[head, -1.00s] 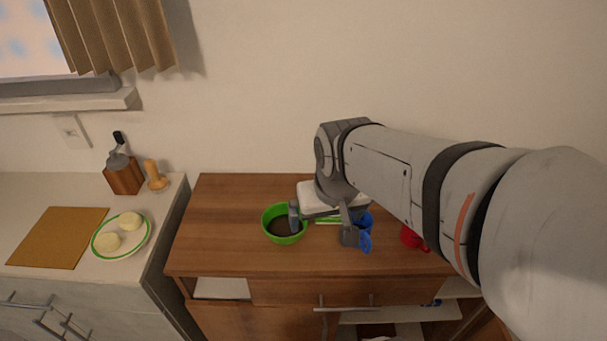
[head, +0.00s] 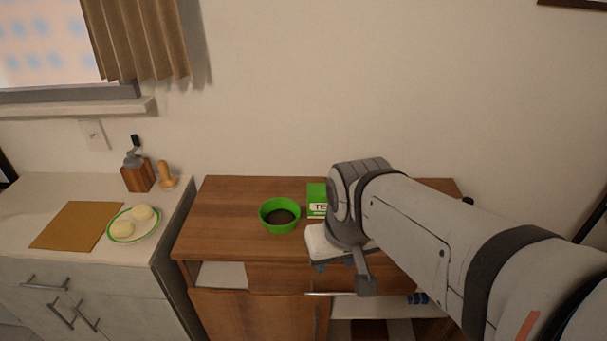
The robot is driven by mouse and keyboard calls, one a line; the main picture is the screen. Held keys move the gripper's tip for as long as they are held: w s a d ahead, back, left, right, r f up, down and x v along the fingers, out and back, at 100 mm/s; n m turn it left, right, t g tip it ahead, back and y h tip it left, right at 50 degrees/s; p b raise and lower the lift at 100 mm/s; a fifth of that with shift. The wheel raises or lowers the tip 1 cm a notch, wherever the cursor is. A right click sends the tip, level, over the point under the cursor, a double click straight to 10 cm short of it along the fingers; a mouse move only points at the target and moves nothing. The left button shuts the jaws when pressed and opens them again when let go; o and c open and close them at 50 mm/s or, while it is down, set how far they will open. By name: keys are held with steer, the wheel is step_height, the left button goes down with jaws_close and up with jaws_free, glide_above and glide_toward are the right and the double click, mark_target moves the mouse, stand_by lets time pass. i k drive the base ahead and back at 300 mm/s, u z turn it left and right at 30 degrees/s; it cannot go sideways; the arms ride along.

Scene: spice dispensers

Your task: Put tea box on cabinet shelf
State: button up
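The green and white tea box (head: 316,205) stands on the wooden cabinet top (head: 225,205), right of a green bowl. Its right part is hidden behind my arm. My gripper (head: 342,277) is nearer to the camera than the box, around the cabinet's front edge, pointing down. Its fingers are apart with nothing seen between them. The cabinet has an open shelf (head: 372,308) at the lower right, partly covered by my arm, and a small open compartment (head: 222,275) at the left.
The green bowl (head: 280,216) with dark contents stands left of the box. Blue items (head: 417,298) lie on the right shelf. A counter at left holds a cutting board (head: 77,225), a plate (head: 134,224) and a grinder (head: 138,172). The cabinet top's left part is clear.

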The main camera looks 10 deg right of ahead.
mark_target(374, 302)
steer(key=z, duration=0.3)
steer(key=k, duration=0.1)
steer(key=z, duration=3)
steer(key=k, duration=2.3)
steer(key=u, duration=1.1)
steer(key=i, duration=1)
steer(key=u, duration=0.1)
